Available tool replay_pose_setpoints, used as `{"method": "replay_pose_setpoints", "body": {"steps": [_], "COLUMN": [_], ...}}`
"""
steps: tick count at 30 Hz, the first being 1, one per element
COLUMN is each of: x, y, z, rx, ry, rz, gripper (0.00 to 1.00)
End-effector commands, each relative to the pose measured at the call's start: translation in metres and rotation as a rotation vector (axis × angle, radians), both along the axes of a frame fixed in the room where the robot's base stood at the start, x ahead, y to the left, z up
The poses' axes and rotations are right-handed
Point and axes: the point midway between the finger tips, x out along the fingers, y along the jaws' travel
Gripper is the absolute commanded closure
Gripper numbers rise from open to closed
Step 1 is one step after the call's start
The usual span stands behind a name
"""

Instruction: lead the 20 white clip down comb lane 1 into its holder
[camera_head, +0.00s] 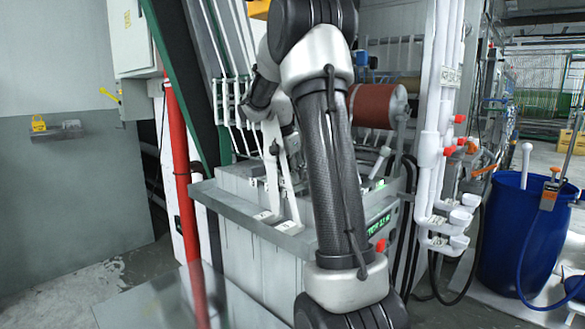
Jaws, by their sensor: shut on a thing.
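My gripper (276,149) is partly hidden behind my own arm, over the grey machine top. It is shut at a small white piece, which I take for the white clip; its number is too small to read. White webbing bands (271,170) run down beside it to the machine's front ledge. A white comb (228,104) with upright lanes stands left of my gripper, with thin white strands passing through it. Small white pieces with dark marks (263,215) sit on the ledge at the lower ends of the bands. Lane numbers and the clip's holder cannot be told apart.
A red post (180,185) and a green slanted frame (172,75) stand left of the comb. A red-brown roller (377,105) lies behind my arm. White pipes (432,140) and a blue barrel (519,235) stand right.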

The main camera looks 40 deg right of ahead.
Motion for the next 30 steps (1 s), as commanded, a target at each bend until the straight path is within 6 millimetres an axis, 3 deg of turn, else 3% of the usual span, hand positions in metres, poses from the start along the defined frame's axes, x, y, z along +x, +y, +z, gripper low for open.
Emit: {"method": "replay_pose_setpoints", "body": {"steps": [11, 12, 16, 26, 30], "x": [0.0, 0.0, 0.0, 0.0, 0.0], "y": [0.0, 0.0, 0.0, 0.0, 0.005], "z": [-0.003, -0.003, -0.003, -0.001, 0.013], "rx": [-0.001, -0.001, -0.001, -0.001, -0.003], "ry": [-0.001, -0.001, 0.0, -0.001, -0.003], "rz": [0.0, 0.0, 0.0, 0.0, 0.002], "gripper": [0.92, 0.65, 0.43, 0.43, 0.43]}}
